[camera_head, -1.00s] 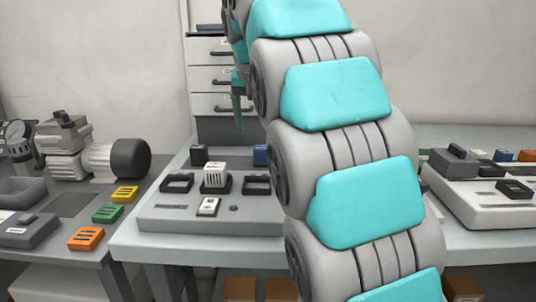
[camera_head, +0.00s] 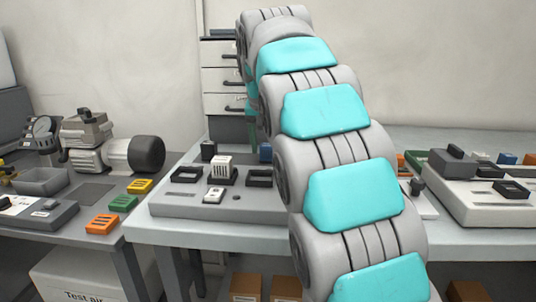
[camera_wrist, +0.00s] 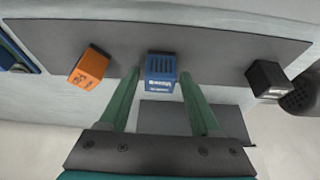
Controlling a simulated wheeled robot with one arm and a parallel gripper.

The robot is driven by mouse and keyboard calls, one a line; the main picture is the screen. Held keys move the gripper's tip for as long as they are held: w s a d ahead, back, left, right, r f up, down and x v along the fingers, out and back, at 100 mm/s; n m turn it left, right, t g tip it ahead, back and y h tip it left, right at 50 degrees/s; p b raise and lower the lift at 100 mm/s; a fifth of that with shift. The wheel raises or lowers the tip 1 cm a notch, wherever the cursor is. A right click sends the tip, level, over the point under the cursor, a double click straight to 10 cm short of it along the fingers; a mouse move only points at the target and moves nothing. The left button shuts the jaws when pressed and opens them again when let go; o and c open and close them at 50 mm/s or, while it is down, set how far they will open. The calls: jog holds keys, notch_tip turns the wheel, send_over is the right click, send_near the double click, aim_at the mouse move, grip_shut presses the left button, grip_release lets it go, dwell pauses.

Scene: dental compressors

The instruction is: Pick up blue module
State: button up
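The blue module (camera_wrist: 161,72) stands on a dark grey strip in the wrist view, between the tips of my two green fingers. My gripper (camera_wrist: 160,74) is open, with a narrow gap seeming to show on each side of the module. Whether a finger touches it is hard to tell. In the head view a blue block (camera_head: 265,152) shows at the back of the middle table, partly hidden by my arm. One green finger of my gripper (camera_head: 252,132) shows just left of and above it.
An orange module (camera_wrist: 89,67) stands left of the blue one, and a black module (camera_wrist: 267,78) right of it. A grey panel (camera_head: 190,208) with sockets and a white module (camera_head: 223,167) lies in front on the table. Drawers (camera_head: 222,80) stand behind.

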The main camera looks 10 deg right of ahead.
grip_shut()
jog(key=shift+r, duration=0.1)
dwell(0.5)
